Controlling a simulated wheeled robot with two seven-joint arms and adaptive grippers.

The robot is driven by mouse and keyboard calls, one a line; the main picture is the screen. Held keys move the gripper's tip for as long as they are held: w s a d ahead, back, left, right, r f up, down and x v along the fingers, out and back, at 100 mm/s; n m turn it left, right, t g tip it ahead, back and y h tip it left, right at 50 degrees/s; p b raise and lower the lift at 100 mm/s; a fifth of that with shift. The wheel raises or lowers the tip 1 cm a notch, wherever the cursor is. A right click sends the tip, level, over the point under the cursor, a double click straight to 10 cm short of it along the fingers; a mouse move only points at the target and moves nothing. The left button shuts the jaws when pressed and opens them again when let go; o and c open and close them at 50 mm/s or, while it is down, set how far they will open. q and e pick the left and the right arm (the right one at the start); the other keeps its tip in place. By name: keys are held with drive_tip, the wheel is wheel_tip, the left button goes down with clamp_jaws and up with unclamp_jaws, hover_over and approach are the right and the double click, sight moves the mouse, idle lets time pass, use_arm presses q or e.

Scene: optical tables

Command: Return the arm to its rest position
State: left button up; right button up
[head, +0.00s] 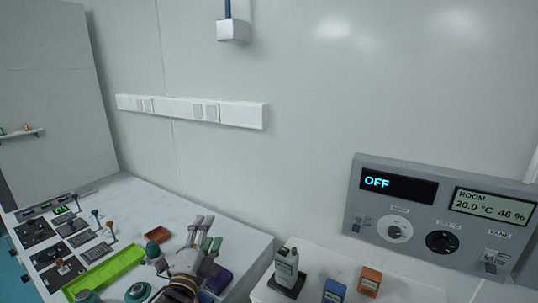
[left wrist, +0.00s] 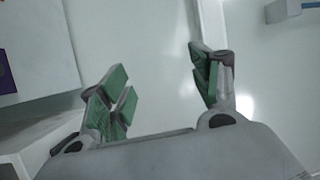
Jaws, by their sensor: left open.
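My left gripper (head: 208,240) is in the lower middle of the head view, over the right part of the white table (head: 190,204). In the left wrist view its two green-padded fingers (left wrist: 162,85) stand wide apart with nothing between them. Behind them that view shows pale wall and a table edge. My right gripper does not show in either view.
A green tray (head: 105,272), a brown tray (head: 158,234) and a control panel (head: 70,240) lie on the left table. A handheld meter (head: 286,262), a blue box (head: 334,291) and an orange box (head: 370,281) stand right. A wall panel (head: 440,215) reads OFF.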

use_arm(q)
drive_tip(key=s+a+f+n+g+y, duration=0.35)
drive_tip(key=f+n, duration=0.25)
drive_tip(key=f, duration=0.4)
drive_tip(key=s+a+f+n+g+h, duration=0.2)
drive_tip(key=s+f+n+g, duration=0.9)
drive_tip(key=s+f, duration=0.8)
drive_tip(key=s+f+m+g, duration=0.1)
drive_tip(key=s+f, duration=0.2)
drive_tip(key=f, duration=1.3)
drive_tip(key=s+f+m+g, duration=0.1)
drive_tip(key=s+f, duration=0.1)
drive_tip(key=f, duration=1.4)
drive_tip(key=s+a+f, duration=0.2)
drive_tip(key=s+f, duration=0.7)
drive_tip(key=s, duration=0.2)
drive_tip(key=s+a+f+g, duration=0.1)
drive_tip(key=s+a+f, duration=0.1)
drive_tip(key=s+f, duration=0.8)
drive_tip(key=shift+s, duration=0.65)
drive_tip(key=shift+g+y, duration=0.25)
